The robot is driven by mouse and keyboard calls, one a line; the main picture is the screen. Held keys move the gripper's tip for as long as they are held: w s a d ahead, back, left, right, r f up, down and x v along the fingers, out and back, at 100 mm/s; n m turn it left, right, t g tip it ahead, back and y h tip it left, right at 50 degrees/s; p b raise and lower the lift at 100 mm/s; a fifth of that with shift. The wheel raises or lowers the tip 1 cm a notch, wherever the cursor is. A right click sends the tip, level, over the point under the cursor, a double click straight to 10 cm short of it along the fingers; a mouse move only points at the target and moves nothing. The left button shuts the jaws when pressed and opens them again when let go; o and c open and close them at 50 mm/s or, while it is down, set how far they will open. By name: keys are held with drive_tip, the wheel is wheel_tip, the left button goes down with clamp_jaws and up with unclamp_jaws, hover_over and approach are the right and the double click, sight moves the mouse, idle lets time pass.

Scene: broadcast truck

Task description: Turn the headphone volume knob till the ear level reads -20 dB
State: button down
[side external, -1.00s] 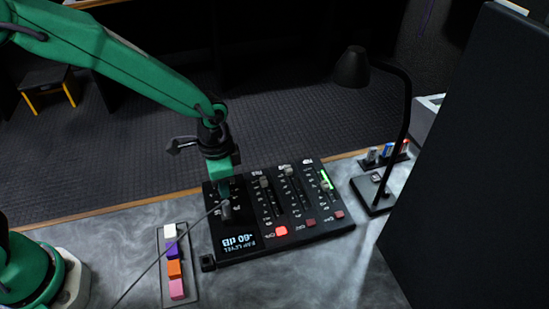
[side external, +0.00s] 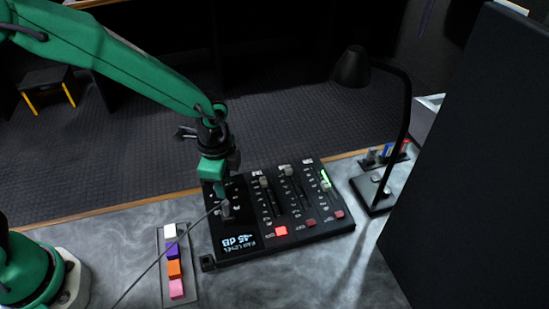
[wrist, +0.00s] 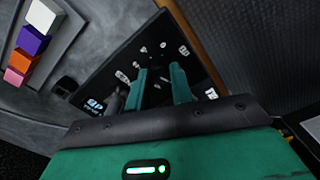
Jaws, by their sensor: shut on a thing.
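The black mixer panel (side external: 290,240) lies on the grey worktop. Its lit display (side external: 239,243), upside down in the side view, reads EAR LEVEL -45 dB. My gripper (side external: 220,195) points down at the panel's left part, above the display, with its jaws closed around the headphone volume knob. The knob is mostly hidden by the fingers and too dark to make out. In the wrist view the two green fingers (wrist: 159,82) reach down to the panel, and part of the display (wrist: 95,103) shows beside them.
A grey plug (side external: 227,211) with a thin cable stands close beside my fingers. Several faders (side external: 288,171) and lit buttons (side external: 281,231) lie to the right. A strip of coloured blocks (side external: 174,266) is at left, a black lamp (side external: 375,192) at right.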

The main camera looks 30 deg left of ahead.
drive_tip(key=shift+m, duration=0.5)
drive_tip(key=c, duration=1.2)
unclamp_jaws()
drive_tip(key=shift+c, duration=0.2)
drive_tip(key=shift+r, duration=3.9)
